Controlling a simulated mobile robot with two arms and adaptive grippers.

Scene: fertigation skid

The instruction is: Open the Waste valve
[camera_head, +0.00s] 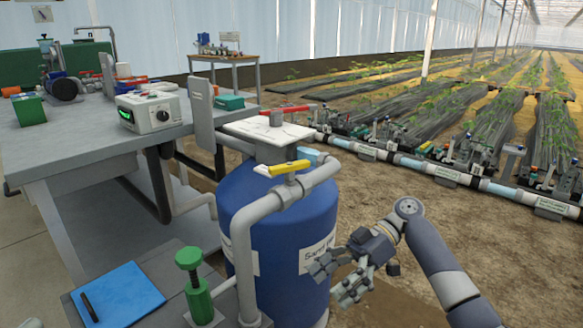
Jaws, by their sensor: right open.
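A valve with a yellow lever handle (282,169) sits on the grey pipe at the front of the blue tank (250,200). The lever lies roughly level, pointing left to right. A second valve with a red lever (285,111) shows behind the tank top. I cannot read a Waste label on either valve. My right gripper (332,283) is open and empty, in front of the tank's right side. It is below and to the right of the yellow lever and clear of it.
A grey workbench (75,150) with a white control box (150,112) stands at the left. A pipe manifold (430,168) runs along the right. Bare floor lies right of the tank.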

